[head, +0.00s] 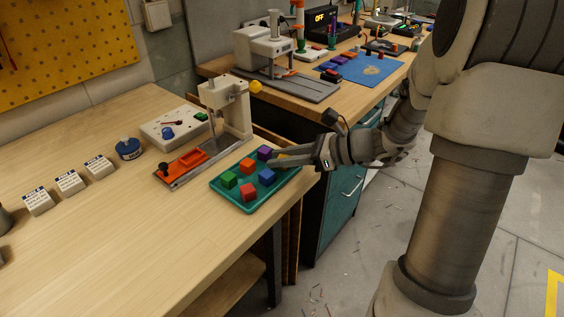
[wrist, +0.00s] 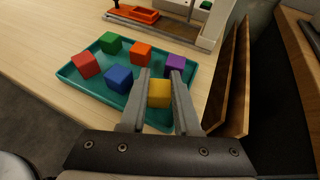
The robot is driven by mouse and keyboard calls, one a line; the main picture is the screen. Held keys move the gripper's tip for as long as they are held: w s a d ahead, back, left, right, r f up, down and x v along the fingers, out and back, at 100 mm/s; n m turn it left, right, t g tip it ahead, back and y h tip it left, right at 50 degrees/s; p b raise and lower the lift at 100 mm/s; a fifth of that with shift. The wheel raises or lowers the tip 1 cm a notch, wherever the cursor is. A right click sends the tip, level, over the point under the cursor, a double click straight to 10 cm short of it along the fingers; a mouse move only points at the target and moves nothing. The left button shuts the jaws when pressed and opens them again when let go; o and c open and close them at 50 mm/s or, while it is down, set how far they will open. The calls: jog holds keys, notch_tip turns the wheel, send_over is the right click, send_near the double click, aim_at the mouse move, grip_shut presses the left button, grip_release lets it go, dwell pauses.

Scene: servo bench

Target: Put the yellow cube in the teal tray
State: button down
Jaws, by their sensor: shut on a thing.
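The teal tray (head: 262,202) sits at the near right corner of the wooden bench and also shows in the wrist view (wrist: 108,97). My gripper (head: 277,160) reaches over the tray's right end. In the wrist view my gripper (wrist: 160,84) is shut on the yellow cube (wrist: 159,94), one finger on each side. In the head view the yellow cube is mostly hidden by the fingers. The cube appears over or inside the tray's right part; I cannot tell whether it touches the floor of the tray.
In the tray are a red cube (wrist: 86,65), a blue cube (wrist: 119,78), a green cube (wrist: 111,42), an orange cube (wrist: 140,53) and a purple cube (wrist: 175,63), close to my fingers. A press (head: 228,108) with an orange part stands behind the tray. The bench front is clear.

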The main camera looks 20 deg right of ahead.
jog(key=shift+f, duration=0.15)
jog(key=c, duration=0.9)
grip_release()
jog(key=shift+f, duration=0.15)
jog(key=shift+r, duration=0.3)
jog(key=p+v, duration=0.3)
jog(key=v, duration=0.9)
jog(key=shift+f, duration=0.15)
